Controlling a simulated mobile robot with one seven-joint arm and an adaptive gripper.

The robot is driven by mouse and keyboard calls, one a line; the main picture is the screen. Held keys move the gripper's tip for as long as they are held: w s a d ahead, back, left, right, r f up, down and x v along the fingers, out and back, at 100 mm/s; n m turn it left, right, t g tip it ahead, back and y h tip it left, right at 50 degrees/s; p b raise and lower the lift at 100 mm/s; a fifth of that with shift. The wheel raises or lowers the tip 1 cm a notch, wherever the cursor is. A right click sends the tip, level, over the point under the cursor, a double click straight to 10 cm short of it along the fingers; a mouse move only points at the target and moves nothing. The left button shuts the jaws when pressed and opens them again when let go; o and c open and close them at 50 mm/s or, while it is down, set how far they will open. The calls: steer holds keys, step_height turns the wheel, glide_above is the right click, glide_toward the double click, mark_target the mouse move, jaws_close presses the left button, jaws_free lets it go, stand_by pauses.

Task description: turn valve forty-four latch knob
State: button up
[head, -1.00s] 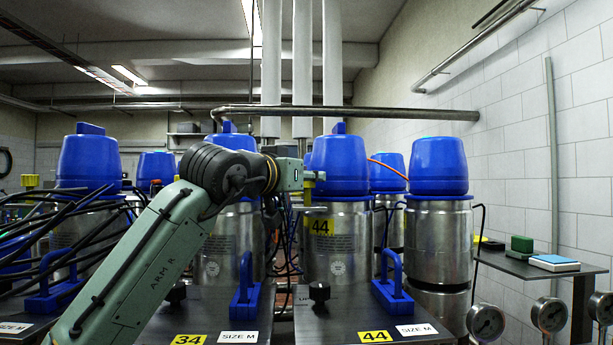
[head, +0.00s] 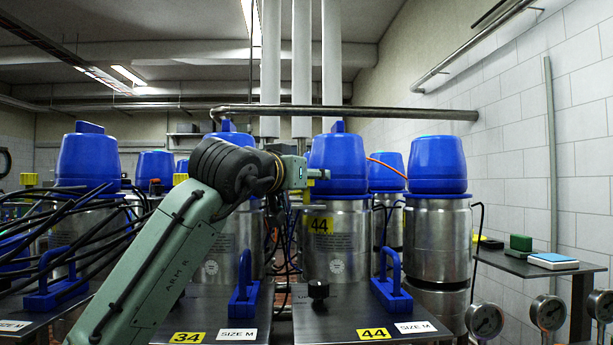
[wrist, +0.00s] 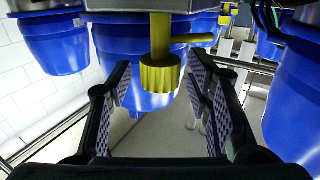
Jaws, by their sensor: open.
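Valve forty-four is a steel cylinder with a blue cap (head: 345,160) and a yellow 44 label (head: 319,225), centre of the head view. My gripper (head: 318,174) is in front of the cap's left side. In the wrist view, a ribbed yellow knob (wrist: 160,74) on a yellow stem, with a side rod, lies between the two dark fingers of my gripper (wrist: 160,92). The fingers are open, with a gap on both sides of the knob.
A plate marked 44 (head: 400,318) in front carries a black knob (head: 318,289) and a blue handle (head: 391,284). More blue-capped valves (head: 437,165) stand around. Black cables (head: 75,212) hang at left. Gauges (head: 548,312) stand at lower right.

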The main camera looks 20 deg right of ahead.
steer(key=v, duration=1.2)
